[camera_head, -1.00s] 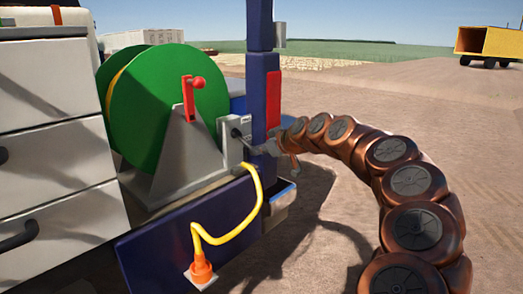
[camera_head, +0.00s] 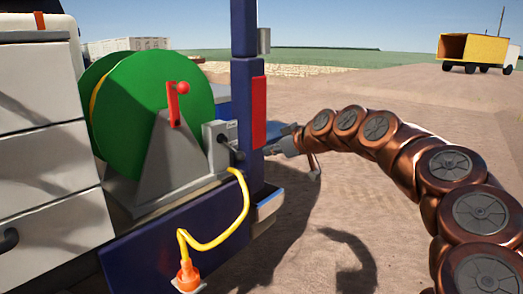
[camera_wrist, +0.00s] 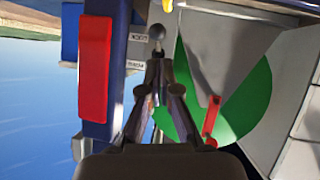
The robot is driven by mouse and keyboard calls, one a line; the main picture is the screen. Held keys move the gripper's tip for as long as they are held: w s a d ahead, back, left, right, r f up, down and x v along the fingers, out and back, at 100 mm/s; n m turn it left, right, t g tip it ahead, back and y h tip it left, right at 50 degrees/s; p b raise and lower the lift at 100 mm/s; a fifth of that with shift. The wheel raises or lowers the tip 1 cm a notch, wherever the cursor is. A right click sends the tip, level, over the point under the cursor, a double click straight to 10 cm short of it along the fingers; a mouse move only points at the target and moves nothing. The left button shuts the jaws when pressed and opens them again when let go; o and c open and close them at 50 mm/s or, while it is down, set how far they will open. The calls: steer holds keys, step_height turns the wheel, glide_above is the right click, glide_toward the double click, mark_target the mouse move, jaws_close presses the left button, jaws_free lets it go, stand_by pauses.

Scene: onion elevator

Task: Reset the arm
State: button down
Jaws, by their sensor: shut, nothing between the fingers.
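My gripper (camera_head: 270,151) is shut and empty, just right of the blue post in the head view. In the wrist view its fingers (camera_wrist: 158,68) point at a ball-ended lever (camera_wrist: 157,32) on a grey labelled box. A gap seems to lie between fingertips and lever, but I cannot tell how deep. The grey box (camera_head: 216,133) also shows in the head view, beside the green reel (camera_head: 140,90). My copper-coloured arm curves from the lower right to the gripper.
The blue post (camera_head: 244,40) with a red panel (camera_head: 259,110) stands close to my gripper. A yellow cable (camera_head: 243,205) runs from the box to an orange plug (camera_head: 187,275). White drawers (camera_head: 45,135) are at left. Open dirt ground lies right, with a yellow truck (camera_head: 480,48) far off.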

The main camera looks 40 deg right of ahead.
steer(key=shift+s+r, duration=0.1)
steer(key=shift+s, duration=0.55)
steer(key=s+a+f+n+g+y, duration=0.1)
steer(key=s+a+f+g, duration=0.15)
steer(key=a, duration=0.65)
steer(key=s+a+f+g+y, duration=0.15)
steer(key=a+f, duration=0.25)
steer(key=a, duration=0.4)
steer(key=s+a+f+n+g, duration=0.1)
steer(key=s+a+f+g, duration=0.15)
steer(key=a, duration=0.65)
steer(key=s+a+f+m+g+h, duration=0.1)
steer(key=s+a+f+m+g, duration=0.15)
steer(key=s+f, duration=0.4)
steer(key=s+a+f+m+g+h, duration=0.1)
steer(key=s+f+g, duration=0.25)
steer(key=s, duration=0.65)
steer(key=s+a+f+m+g+h, duration=0.1)
steer(key=s+f+m+g, duration=0.15)
steer(key=s+f, duration=0.45)
step_height(320, 180, up, 23)
steer(key=s+p, duration=0.2)
steer(key=p, duration=1.8)
steer(key=shift+n+t+p, duration=0.3)
steer(key=shift+n+t, duration=0.1)
